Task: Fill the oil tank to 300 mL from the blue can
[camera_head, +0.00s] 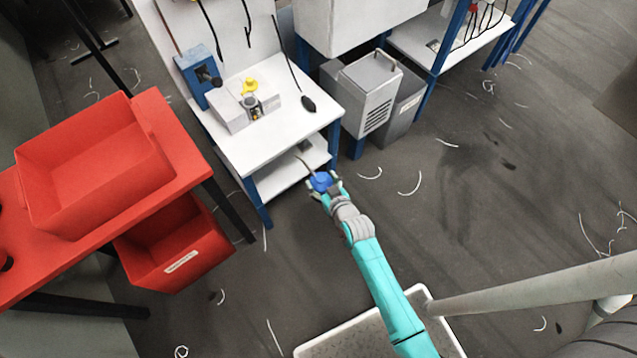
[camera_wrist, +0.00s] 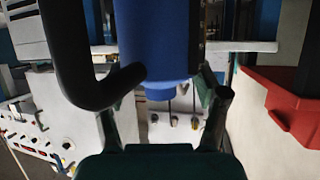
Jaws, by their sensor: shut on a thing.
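The blue can (camera_head: 321,181) is held in my gripper (camera_head: 325,188), in front of the white workbench's near edge. A thin spout points up and left from it. In the wrist view the can (camera_wrist: 160,40) fills the upper middle, with a black curved part (camera_wrist: 68,50) beside it. My gripper's fingers (camera_wrist: 165,98) stand on both sides of the can, shut on it. A small clear vessel (camera_head: 252,106), apparently the oil tank, sits at the grey-white block on the bench, beside a yellow part (camera_head: 249,86). Its level and marks are too small to read. The can is apart from it.
The white workbench (camera_head: 280,142) has a lower shelf, a blue device (camera_head: 199,76) and a black bulb-ended cord (camera_head: 308,103). A red table with a red bin (camera_head: 92,165) stands left, another bin (camera_head: 177,245) below. A grey-white cabinet (camera_head: 372,92) stands right. The floor right is mostly open.

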